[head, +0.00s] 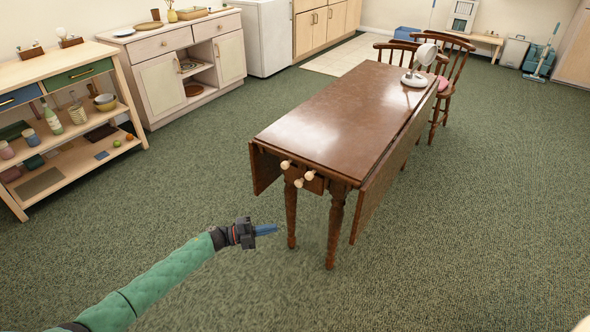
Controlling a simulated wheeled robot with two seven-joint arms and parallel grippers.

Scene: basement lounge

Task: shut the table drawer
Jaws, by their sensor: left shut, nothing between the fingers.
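The brown wooden drop-leaf table (345,115) stands in the middle of the head view, its near end towards me. The table drawer (316,185) is in that near end, under the top. Pale round knobs (310,175) show there at differing heights and positions. I cannot tell from this angle how far the drawer stands out. My left gripper (268,229) is shut and empty, its blue fingers pointing right. In the picture it is below and left of the knobs, beside the near table leg, apparently apart from the table. My right gripper is not in view.
A white desk lamp (415,75) stands on the table's far end. Wooden chairs (449,70) are behind it. A shelf unit (75,150) and a pale cabinet (165,90) line the left. The green carpet (470,240) is clear around the table's near end and right side.

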